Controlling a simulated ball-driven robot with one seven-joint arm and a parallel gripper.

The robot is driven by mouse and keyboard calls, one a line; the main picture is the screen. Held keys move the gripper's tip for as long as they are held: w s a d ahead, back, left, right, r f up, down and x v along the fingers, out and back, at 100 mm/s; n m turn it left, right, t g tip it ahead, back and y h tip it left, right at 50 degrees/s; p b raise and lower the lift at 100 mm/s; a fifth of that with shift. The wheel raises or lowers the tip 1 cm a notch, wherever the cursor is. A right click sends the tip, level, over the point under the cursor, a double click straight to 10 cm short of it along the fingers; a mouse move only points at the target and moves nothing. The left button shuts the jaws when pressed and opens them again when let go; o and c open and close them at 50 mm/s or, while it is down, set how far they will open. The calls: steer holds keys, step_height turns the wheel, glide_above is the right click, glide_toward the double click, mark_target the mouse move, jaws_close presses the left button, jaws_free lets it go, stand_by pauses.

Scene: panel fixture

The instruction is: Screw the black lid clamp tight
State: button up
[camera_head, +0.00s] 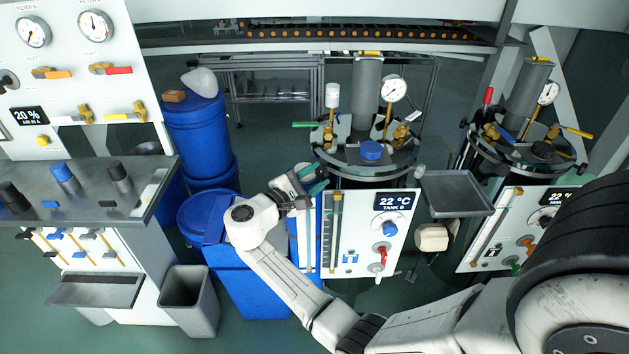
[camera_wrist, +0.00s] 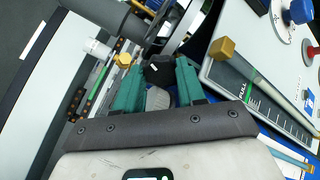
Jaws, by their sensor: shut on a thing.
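My gripper (camera_head: 314,181) is at the left front edge of the round lid of tank B (camera_head: 345,158). In the wrist view its two green fingers (camera_wrist: 158,76) are closed around a black lid clamp (camera_wrist: 160,69). The clamp is between the fingertips, with a small white mark on it. In the head view the clamp is hidden by the gripper. How tightly the clamp is screwed cannot be told.
A pressure gauge (camera_head: 394,89) and brass valves stand on the lid. The tank B panel (camera_head: 367,234) is just right of my gripper. A grey tray (camera_head: 457,191) is farther right. Blue barrels (camera_head: 195,125) and a grey bin (camera_head: 190,300) stand left.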

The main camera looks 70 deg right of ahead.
steer(key=shift+m, duration=0.5)
steer(key=shift+b, duration=0.3)
steer(key=o, duration=1.1)
steer(key=shift+c, duration=0.2)
steer(key=shift+s, duration=0.1)
